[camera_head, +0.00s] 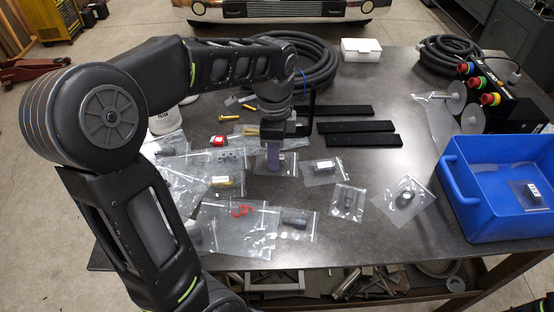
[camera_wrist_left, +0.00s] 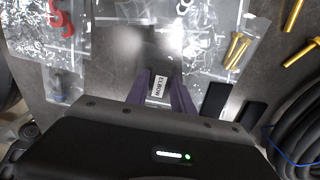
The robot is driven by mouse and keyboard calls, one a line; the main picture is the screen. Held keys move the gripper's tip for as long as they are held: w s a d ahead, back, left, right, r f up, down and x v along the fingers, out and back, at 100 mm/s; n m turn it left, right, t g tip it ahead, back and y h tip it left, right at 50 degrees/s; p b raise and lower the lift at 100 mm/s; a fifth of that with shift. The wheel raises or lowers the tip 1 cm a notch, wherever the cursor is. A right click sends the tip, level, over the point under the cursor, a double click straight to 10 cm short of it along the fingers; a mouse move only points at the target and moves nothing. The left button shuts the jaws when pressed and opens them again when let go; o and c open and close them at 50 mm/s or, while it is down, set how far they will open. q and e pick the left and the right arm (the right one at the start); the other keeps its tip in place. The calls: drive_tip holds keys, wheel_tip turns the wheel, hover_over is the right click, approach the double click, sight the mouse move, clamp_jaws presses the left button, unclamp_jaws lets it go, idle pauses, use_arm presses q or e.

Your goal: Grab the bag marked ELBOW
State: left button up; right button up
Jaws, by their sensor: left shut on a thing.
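My left gripper (camera_head: 272,163) reaches down over the bags on the dark table in the head view. Its purple fingers (camera_wrist_left: 160,92) are shut on the bag marked ELBOW (camera_wrist_left: 158,85), whose white label shows between them in the left wrist view. In the head view the clear bag (camera_head: 286,163) shows around the fingertips, and the part inside it is mostly hidden. I cannot tell whether the bag touches the table. My right gripper is not in view.
A blue bin (camera_head: 470,205) holding a bag stands at the right. Black bars (camera_head: 350,127) and a coiled hose (camera_head: 318,62) lie behind.

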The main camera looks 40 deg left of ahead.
use_arm(q)
clamp_jaws()
drive_tip(key=shift+r, duration=0.15)
drive_tip(key=shift+r, duration=0.25)
wheel_tip(320, 180, up, 6)
drive_tip(key=shift+w+f, duration=0.1)
wheel_tip(320, 180, up, 4)
drive_tip(key=shift+f+p, duration=0.25)
drive_tip(key=shift+p, duration=0.55)
